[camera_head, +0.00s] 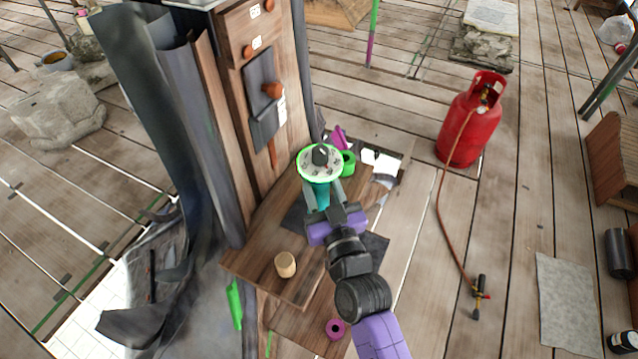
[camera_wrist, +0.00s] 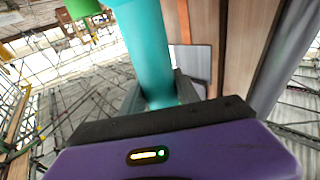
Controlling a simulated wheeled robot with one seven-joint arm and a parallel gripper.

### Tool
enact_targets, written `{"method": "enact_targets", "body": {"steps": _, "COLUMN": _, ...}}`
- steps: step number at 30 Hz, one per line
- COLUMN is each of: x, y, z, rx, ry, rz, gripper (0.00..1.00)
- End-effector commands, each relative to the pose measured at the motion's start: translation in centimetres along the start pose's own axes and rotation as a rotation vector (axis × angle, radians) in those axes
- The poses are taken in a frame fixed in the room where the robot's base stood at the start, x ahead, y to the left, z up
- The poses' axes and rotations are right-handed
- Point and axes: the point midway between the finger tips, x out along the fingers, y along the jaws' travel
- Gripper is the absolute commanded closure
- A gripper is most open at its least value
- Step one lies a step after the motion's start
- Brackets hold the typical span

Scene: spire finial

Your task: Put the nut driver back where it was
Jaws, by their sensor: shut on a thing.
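My gripper (camera_head: 322,194) is shut on a teal cylinder (camera_head: 320,196), which I take to be the nut driver. In the wrist view the teal cylinder (camera_wrist: 145,50) rises between my fingers (camera_wrist: 160,95) and runs out of the top of the picture. In the head view it is just below a round white dial (camera_head: 306,168) with a green rim and a dark knob. I cannot tell whether the dial is joined to it or stands beyond it. My gripper is over the wooden shelf (camera_head: 262,252) at the foot of the wooden post. The tool's far end is hidden.
The wooden post (camera_head: 232,100) carries a grey plate (camera_head: 262,75) and orange-brown knobs. A green ring (camera_head: 348,163) is beside the dial. A tan wooden cylinder (camera_head: 285,265) stands on the shelf. A magenta ring (camera_head: 336,329) lies lower down. A red gas bottle (camera_head: 468,125) stands right.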

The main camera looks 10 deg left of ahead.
Motion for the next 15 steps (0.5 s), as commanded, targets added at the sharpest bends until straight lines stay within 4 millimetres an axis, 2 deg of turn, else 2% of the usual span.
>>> {"method": "enact_targets", "body": {"steps": 2, "x": 0.11, "y": 0.04, "z": -0.51, "rx": 0.000, "ry": 0.008, "rz": 0.001, "gripper": 1.00}}
{"method": "enact_targets", "body": {"steps": 9, "x": 0.07, "y": 0.06, "z": -0.12, "rx": 0.000, "ry": 0.008, "rz": 0.002, "gripper": 1.00}}
{"method": "enact_targets", "body": {"steps": 10, "x": -0.01, "y": 0.03, "z": 0.20, "rx": 0.000, "ry": 0.001, "rz": 0.000, "gripper": 0.61}}
{"method": "enact_targets", "body": {"steps": 13, "x": -0.01, "y": 0.03, "z": 0.11, "rx": 0.000, "ry": 0.000, "rz": 0.000, "gripper": 0.41}}
{"method": "enact_targets", "body": {"steps": 15, "x": -0.01, "y": 0.03, "z": 0.11, "rx": 0.000, "ry": 0.000, "rz": 0.000, "gripper": 0.41}}
